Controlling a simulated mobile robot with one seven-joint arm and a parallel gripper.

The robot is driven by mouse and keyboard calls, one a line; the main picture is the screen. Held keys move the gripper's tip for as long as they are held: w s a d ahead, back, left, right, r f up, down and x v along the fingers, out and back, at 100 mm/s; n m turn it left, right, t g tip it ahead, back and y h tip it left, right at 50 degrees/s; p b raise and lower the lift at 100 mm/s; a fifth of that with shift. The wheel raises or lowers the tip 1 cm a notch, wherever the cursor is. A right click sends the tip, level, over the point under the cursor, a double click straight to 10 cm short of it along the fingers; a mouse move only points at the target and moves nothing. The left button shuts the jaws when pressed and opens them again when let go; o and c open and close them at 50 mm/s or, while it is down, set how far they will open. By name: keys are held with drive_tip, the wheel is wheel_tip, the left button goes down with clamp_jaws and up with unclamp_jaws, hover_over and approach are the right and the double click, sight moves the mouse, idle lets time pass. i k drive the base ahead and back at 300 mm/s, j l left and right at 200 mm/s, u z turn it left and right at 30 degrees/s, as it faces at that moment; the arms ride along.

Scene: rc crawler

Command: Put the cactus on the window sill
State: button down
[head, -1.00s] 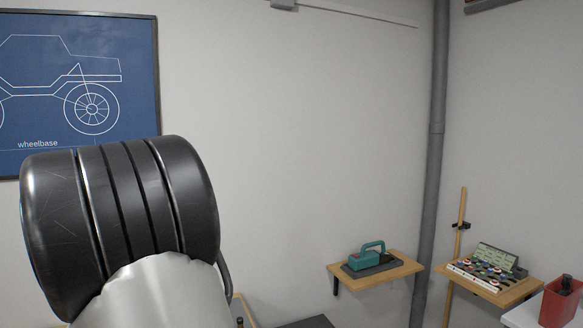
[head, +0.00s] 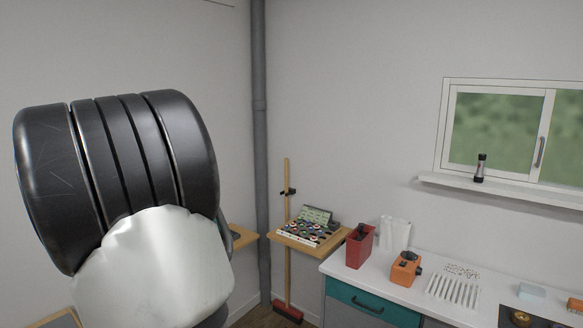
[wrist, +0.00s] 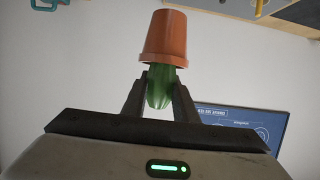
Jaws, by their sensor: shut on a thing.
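The cactus (wrist: 160,90) is green and sits in a terracotta pot (wrist: 165,35) in the wrist view. My gripper (wrist: 161,85) is shut on it, with one dark finger on each side of the green body. The pot is at the top of that picture, beyond the fingertips, and the green body points down the picture toward my palm. The white window sill (head: 520,193) runs under the window at the right of the head view. Neither my gripper nor the cactus shows in the head view, where my arm fills the left.
A small dark cylinder (head: 480,168) stands on the sill near its left end; the sill right of it looks bare. Below is a white counter (head: 400,287) with a red container (head: 359,246) and an orange device (head: 404,268). A grey pipe (head: 260,150) stands in the corner.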

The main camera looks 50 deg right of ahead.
sight(516, 188)
drive_tip(key=k+l+z, duration=0.1)
drive_tip(key=l+z, duration=0.35)
drive_tip(key=k+l+z, duration=0.1)
drive_tip(key=l+z, duration=0.2)
drive_tip(key=z, duration=0.15)
drive_tip(key=l+z, duration=0.45)
drive_tip(key=i+l+z, duration=0.1)
drive_tip(key=l+z, duration=0.35)
drive_tip(key=j, duration=0.1)
